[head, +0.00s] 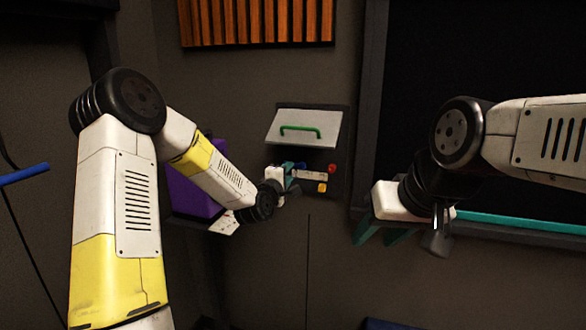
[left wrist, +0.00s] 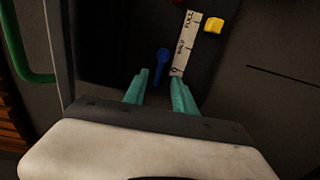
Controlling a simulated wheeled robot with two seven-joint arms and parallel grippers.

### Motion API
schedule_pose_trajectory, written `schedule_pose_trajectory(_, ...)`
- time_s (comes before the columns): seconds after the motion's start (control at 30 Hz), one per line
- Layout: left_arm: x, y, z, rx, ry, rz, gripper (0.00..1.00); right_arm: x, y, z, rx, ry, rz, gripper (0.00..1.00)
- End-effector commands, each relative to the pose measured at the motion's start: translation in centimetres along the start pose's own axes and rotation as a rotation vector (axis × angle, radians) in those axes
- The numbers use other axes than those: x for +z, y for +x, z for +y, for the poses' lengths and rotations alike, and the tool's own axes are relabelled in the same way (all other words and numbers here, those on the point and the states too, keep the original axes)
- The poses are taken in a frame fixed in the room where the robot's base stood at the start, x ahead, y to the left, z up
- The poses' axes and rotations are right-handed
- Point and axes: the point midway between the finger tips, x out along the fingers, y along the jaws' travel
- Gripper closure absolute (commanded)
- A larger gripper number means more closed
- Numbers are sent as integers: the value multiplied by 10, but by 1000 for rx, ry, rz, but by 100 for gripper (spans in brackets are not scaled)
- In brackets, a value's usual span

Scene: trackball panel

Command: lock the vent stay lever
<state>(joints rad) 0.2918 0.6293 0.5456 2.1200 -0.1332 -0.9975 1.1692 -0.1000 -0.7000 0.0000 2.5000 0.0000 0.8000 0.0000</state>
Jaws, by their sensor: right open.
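A small blue lever (left wrist: 161,66) stands on the dark wall panel beside a white label strip (left wrist: 184,43) with small lettering that I cannot read surely. In the head view the label (head: 311,175) shows too, with the lever mostly hidden by my left gripper. My left gripper (head: 290,172) is at the panel. In the left wrist view its teal fingers (left wrist: 159,78) are apart, with the lever near the gap between their tips; I see no grip on it. The pale vent flap (head: 302,121) with a green handle is above. My right gripper (head: 380,234) is open and empty, well to the right.
A red knob (head: 332,168) and a yellow knob (head: 322,188) sit close to the label. A purple box (head: 190,196) stands left of the panel, behind my left arm. A dark window with a teal-edged sill (head: 520,222) is at the right.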

Motion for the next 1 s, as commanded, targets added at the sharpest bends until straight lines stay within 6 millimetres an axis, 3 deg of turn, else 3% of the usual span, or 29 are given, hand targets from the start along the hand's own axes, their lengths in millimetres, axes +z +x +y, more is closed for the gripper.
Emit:
schedule_pose_trajectory(0.33,1,53,0,-1,3,-1,67,0,0,0,0,0,0,56)
schedule_pose_trajectory(0.73,0,64,0,-3,5,-1,67,0,0,0,0,0,0,56)
schedule_pose_trajectory(0.77,0,64,0,-3,5,-1,69,0,0,0,0,0,0,56)
schedule_pose_trajectory(0.9,0,64,0,-3,5,-1,97,0,0,0,0,0,0,56)
schedule_pose_trajectory(1.0,0,64,0,-3,5,-1,100,0,0,0,0,0,0,56)
